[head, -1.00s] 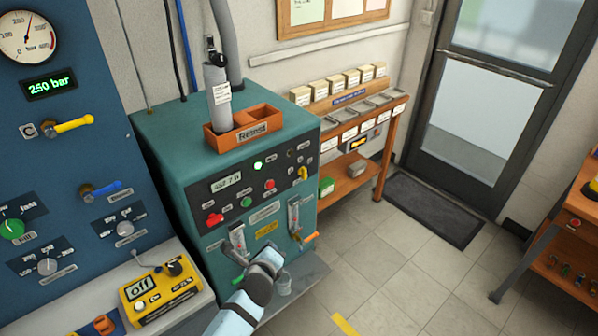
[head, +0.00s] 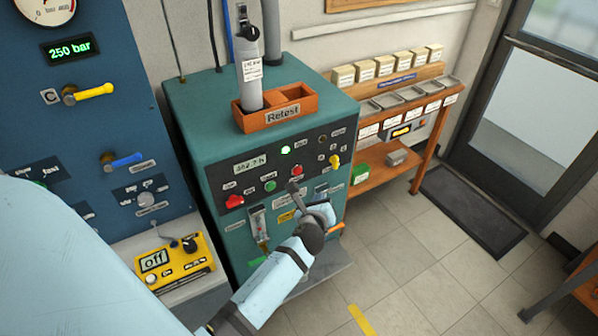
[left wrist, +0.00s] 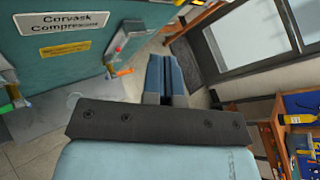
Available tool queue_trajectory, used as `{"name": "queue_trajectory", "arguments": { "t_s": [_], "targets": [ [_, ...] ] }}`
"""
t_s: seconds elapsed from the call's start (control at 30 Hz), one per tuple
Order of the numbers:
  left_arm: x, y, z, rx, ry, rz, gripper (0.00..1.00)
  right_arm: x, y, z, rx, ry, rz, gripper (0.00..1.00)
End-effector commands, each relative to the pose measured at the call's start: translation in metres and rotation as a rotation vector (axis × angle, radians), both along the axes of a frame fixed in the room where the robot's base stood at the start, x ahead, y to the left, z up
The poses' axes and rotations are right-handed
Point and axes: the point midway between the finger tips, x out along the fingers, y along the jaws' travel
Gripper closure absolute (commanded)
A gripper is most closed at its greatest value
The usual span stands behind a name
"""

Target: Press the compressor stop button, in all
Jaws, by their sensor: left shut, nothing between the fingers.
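The teal compressor (head: 215,125) stands in the middle of the head view, and its front also shows in the left wrist view (left wrist: 75,72). Its dark panel carries a small red button (head: 297,171), a green button (head: 269,186) to the left of and below it, and a larger red knob (head: 234,201) further left. The small labels are not clearly readable. My left gripper (head: 294,188) is shut and empty, just below the small red button in the picture. Its closed fingers also show in the left wrist view (left wrist: 165,75). I cannot tell any contact with the panel. My right gripper is not in view.
A lit green lamp (head: 286,150) and a yellow knob (head: 335,160) are on the panel. An orange tray (head: 250,122) holding a grey cylinder (head: 249,75) sits on top. A yellow meter (head: 178,265) stands at lower left. Open floor (head: 400,280) lies to the right.

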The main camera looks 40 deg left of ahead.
Motion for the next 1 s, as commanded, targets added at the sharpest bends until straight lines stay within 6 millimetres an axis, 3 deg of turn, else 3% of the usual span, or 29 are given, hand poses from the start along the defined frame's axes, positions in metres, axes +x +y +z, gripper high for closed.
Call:
{"name": "queue_trajectory", "arguments": {
  "t_s": [0.5, 0.7, 1.0],
  "targets": [
    [0.026, 0.062, 0.002, 0.003, 0.000, 0.000, 1.00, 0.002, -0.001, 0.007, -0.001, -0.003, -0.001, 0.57],
    [0.030, 0.074, 0.001, 0.000, -0.001, 0.000, 1.00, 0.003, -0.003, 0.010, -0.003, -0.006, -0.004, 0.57],
    [0.031, 0.076, 0.000, -0.001, 0.000, 0.000, 1.00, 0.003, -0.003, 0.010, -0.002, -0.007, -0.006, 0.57]
  ]
}}
